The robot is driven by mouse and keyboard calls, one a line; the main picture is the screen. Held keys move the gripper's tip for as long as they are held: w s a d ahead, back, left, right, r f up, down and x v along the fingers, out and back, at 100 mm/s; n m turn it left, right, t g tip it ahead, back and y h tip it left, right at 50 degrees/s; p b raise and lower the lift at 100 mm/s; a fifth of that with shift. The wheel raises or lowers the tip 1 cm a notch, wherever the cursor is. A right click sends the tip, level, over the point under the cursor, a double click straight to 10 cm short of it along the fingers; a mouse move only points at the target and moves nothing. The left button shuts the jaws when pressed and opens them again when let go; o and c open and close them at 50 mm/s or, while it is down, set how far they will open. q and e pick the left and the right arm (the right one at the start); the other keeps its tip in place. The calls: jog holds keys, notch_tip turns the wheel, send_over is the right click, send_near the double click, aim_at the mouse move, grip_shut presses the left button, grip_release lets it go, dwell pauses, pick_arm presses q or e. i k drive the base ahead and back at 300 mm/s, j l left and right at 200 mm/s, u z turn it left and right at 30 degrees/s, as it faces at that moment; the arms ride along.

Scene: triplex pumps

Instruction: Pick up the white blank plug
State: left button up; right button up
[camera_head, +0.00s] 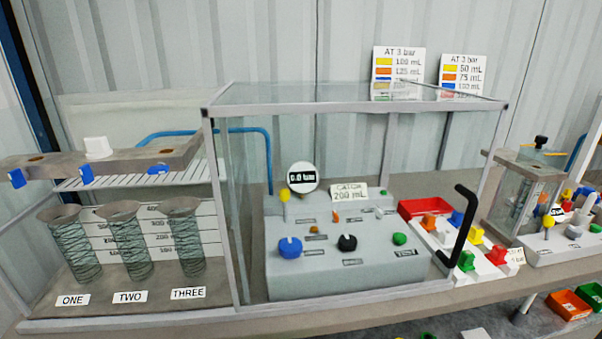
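A white plug-shaped piece (98,148) stands on the grey-brown bar at the upper left, between two dark round holes. It looks like the white blank plug, and its lower end is hidden in or behind the bar. Neither of my grippers shows in the head view.
The bar (183,157) runs above three mesh funnels labelled ONE, TWO and THREE. A clear-walled case with a grey frame (225,200) encloses a control panel (330,280) with knobs. A black handle (460,240) stands at its right. Coloured plugs sit on a white rack (440,240).

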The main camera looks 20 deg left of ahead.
aim_at(97, 147)
jog(key=u, duration=1.85)
